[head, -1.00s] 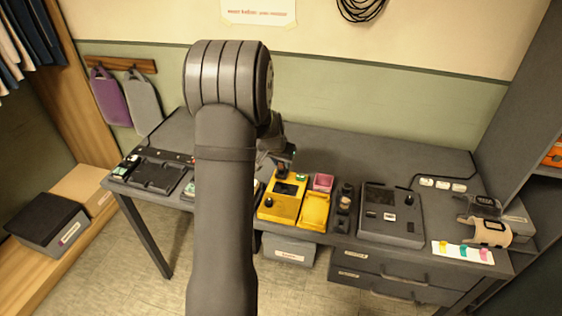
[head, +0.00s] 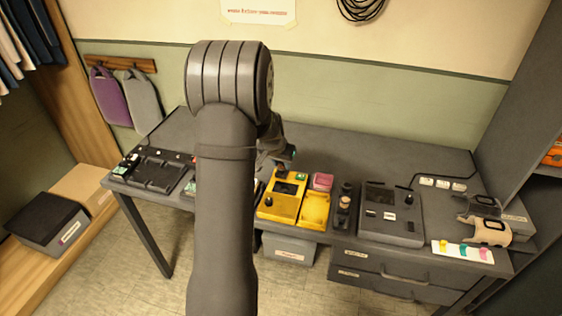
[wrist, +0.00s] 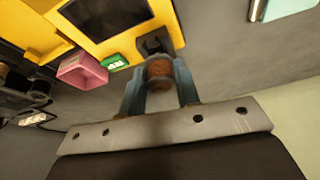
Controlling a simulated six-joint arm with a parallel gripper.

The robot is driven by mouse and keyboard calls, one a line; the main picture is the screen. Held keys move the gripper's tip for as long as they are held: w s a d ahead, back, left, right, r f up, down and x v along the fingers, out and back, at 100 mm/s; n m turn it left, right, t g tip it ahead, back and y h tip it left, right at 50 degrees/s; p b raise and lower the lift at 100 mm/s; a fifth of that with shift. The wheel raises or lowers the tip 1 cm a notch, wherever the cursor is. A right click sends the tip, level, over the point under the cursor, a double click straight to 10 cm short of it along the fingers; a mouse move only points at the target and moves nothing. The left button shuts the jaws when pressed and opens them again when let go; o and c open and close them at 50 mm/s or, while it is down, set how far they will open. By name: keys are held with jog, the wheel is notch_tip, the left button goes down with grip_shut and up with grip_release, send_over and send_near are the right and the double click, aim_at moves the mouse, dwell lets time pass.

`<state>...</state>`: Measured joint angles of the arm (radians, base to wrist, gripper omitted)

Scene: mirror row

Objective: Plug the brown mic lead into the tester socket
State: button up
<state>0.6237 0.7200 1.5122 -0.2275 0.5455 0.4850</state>
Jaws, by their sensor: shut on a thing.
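The yellow tester (head: 270,212) stands at the front middle of the bench, with a dark screen and a black knob; it also fills the top of the wrist view (wrist: 170,24). Its black socket (wrist: 153,43) shows at the tester's edge. My gripper (wrist: 160,82) is shut on the brown mic lead's plug (wrist: 160,71), between blue-grey fingers. The plug is just short of or against the socket; I cannot tell which. In the head view my gripper (head: 277,160) is at the tester's back edge, partly hidden by my arm. The lead's cable is not visible.
A pink box (head: 322,181) and a yellow tray (head: 315,209) sit right of the tester. Black knobbed parts (head: 343,205) and a dark grey device (head: 391,215) stand farther right. A black tray (head: 155,172) lies at left. The bench behind the tester is clear.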

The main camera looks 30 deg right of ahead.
jog(key=shift+f, duration=0.7)
jog(key=o, duration=1)
jog(key=v, duration=1.7)
jog(key=shift+a+r, duration=0.1)
jog(key=shift+r, duration=0.05)
jog(key=x, duration=1.7)
